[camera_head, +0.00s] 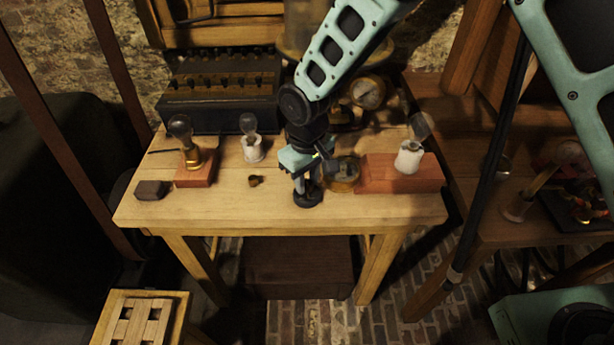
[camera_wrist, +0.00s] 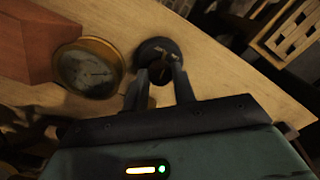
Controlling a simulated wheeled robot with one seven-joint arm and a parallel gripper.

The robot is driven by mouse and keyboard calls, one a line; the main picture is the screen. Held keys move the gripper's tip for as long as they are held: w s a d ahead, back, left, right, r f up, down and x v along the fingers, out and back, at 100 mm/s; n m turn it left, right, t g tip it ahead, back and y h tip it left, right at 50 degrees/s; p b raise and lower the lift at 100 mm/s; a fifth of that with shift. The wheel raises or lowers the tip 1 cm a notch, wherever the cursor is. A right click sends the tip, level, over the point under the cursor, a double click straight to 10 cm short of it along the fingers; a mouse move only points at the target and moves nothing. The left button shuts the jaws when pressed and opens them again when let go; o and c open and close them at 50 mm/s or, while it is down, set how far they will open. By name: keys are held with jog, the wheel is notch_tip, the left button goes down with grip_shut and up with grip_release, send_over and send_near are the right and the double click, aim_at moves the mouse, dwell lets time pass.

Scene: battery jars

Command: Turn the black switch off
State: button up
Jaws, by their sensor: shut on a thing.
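The black switch (camera_head: 308,200) has a round dark base and sits on the wooden table near its front edge, right of the middle. In the wrist view the switch (camera_wrist: 153,46) lies just beyond my fingertips. My gripper (camera_head: 306,184) points down over it. In the wrist view my gripper (camera_wrist: 160,72) has its two fingers on either side of the switch's upright middle part, shut on it. The fingers hide most of that part, so I cannot tell the switch's position.
A brass-rimmed dial (camera_wrist: 88,68) and a red-brown block (camera_head: 375,182) with a white bulb holder (camera_head: 408,158) stand right of the switch. A small brass piece (camera_head: 256,181) lies to its left. The dark jar rack (camera_head: 215,113) stands behind.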

aim_at(307, 183)
jog(key=n, duration=0.3)
jog(key=shift+w+r+n, duration=0.1)
jog(key=shift+n, duration=0.2)
jog(key=shift+n+p, duration=0.55)
jog(key=shift+n, duration=1.15)
jog(key=o, duration=1)
notch_tip(307, 183, up, 17)
jog(key=b, duration=0.1)
jog(key=shift+r, duration=0.15)
